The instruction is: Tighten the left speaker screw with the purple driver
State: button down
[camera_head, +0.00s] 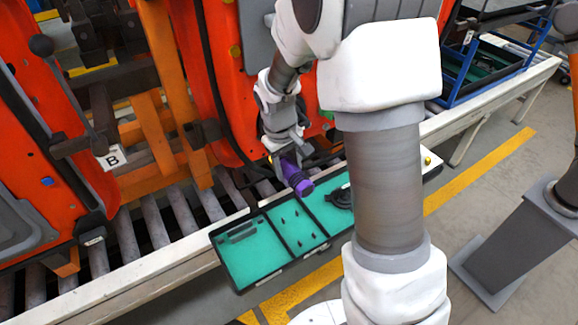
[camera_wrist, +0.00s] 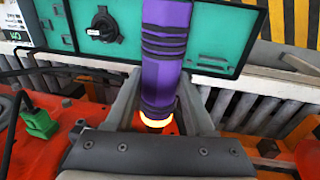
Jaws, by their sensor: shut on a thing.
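My gripper (camera_head: 283,160) is shut on the purple driver (camera_head: 298,181). In the head view the driver slants down to the right, its thick purple end over the back edge of the green tray, near the orange door (camera_head: 208,75). In the wrist view the driver (camera_wrist: 165,48) stands between my two jaws (camera_wrist: 158,112), with a glowing orange ring at its near end. The driver's tip is hidden behind my gripper. I cannot make out the left speaker screw or the speaker in either view.
A black-framed tray with green compartments (camera_head: 248,262) lies at the conveyor's front edge. It holds small dark parts and a round black part (camera_wrist: 103,27). A green connector (camera_wrist: 40,124) and dark cables are on the orange door. A blue rack (camera_head: 490,62) stands at the back right.

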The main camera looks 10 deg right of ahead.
aim_at(302, 181)
jog(key=shift+w+a+r, duration=0.2)
jog(key=shift+w, duration=0.3)
dwell(0.7)
jog(key=shift+s+d+f+b, duration=0.15)
jog(key=shift+s+d, duration=0.25)
jog(key=shift+s, duration=0.75)
jog(key=shift+s+d+r+b, duration=0.1)
jog(key=shift+s+d+b, duration=0.2)
jog(key=shift+s, duration=0.85)
jog(key=shift+s+d+f+b, duration=0.1)
jog(key=shift+s+d, duration=0.35)
jog(key=shift+s, duration=0.7)
